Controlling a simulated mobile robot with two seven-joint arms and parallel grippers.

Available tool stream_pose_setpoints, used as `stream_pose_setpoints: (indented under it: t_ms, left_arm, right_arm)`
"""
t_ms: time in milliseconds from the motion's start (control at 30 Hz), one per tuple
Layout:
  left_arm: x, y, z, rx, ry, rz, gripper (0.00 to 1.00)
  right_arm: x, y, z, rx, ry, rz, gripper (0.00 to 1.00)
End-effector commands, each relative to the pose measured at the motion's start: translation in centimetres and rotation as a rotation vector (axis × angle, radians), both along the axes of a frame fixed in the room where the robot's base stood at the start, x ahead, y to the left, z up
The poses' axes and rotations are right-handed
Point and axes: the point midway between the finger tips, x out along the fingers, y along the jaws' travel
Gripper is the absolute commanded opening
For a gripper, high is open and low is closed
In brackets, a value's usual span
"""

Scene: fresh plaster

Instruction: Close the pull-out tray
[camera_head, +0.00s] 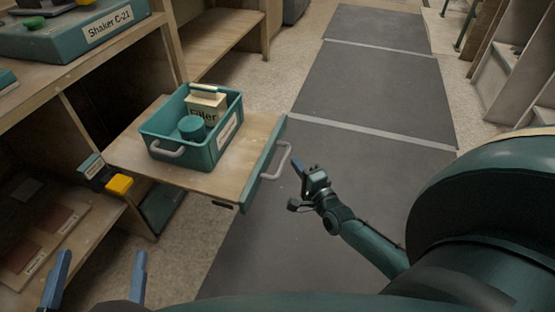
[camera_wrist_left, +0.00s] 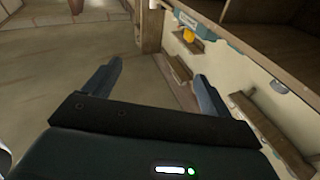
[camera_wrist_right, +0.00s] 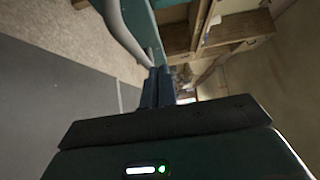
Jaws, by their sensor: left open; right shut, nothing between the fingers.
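The pull-out tray (camera_head: 237,172) is a wooden board sticking out of the bench, with a teal front panel (camera_head: 266,165) and a pale grey handle (camera_head: 277,163). A teal bin (camera_head: 222,146) stands on it. My right gripper (camera_head: 298,166) is shut and empty, just right of the handle; touching or apart I cannot tell. In the right wrist view its fingers (camera_wrist_right: 158,84) point toward the panel (camera_wrist_right: 145,30), with the handle (camera_wrist_right: 122,32) beside it. My left gripper (camera_head: 98,270) is open and empty at the lower left; its spread fingers also show in the left wrist view (camera_wrist_left: 156,85).
The bin holds a box labelled "Filler" (camera_head: 204,108) and a teal cylinder (camera_head: 191,127). A yellow block (camera_head: 119,185) is by the bench edge. A teal "Shaker C-21" unit (camera_head: 100,38) sits on top. Grey floor mats (camera_head: 375,95) lie clear to the right.

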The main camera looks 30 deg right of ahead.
Motion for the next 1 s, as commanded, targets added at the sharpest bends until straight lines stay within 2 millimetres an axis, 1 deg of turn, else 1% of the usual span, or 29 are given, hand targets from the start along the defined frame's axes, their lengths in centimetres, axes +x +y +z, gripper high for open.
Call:
stream_pose_setpoints:
  t_ms: [33,133,167,233,367,533,1000]
  left_arm:
    - [0.0,-0.1,-0.3,-0.01,-0.004,-0.004,0.84]
    - [0.1,-0.2,-0.4,-0.03,-0.003,-0.013,0.84]
    - [0.1,-0.2,-0.4,-0.035,-0.004,-0.015,0.84]
    - [0.1,-0.2,-0.3,-0.043,-0.004,-0.018,0.84]
    - [0.0,-0.3,-0.2,-0.056,-0.003,-0.022,0.84]
    - [0.0,-0.3,-0.2,-0.062,0.004,-0.024,0.84]
    - [0.0,-0.4,-0.1,-0.062,-0.001,-0.029,0.84]
  right_arm:
    - [1.3,-0.1,-0.2,0.001,-0.005,-0.001,0.0]
    - [3.3,-0.2,-0.3,0.001,-0.003,0.0,0.0]
    - [3.8,-0.1,-0.2,0.003,-0.003,0.0,0.0]
    - [4.5,0.9,-0.2,0.006,-0.001,0.0,0.0]
    - [5.6,1.9,-0.1,0.003,0.0,0.0,0.0]
    - [6.2,2.4,-0.1,0.001,0.001,0.001,0.0]
    - [6.3,2.5,0.0,0.0,0.001,0.001,0.0]
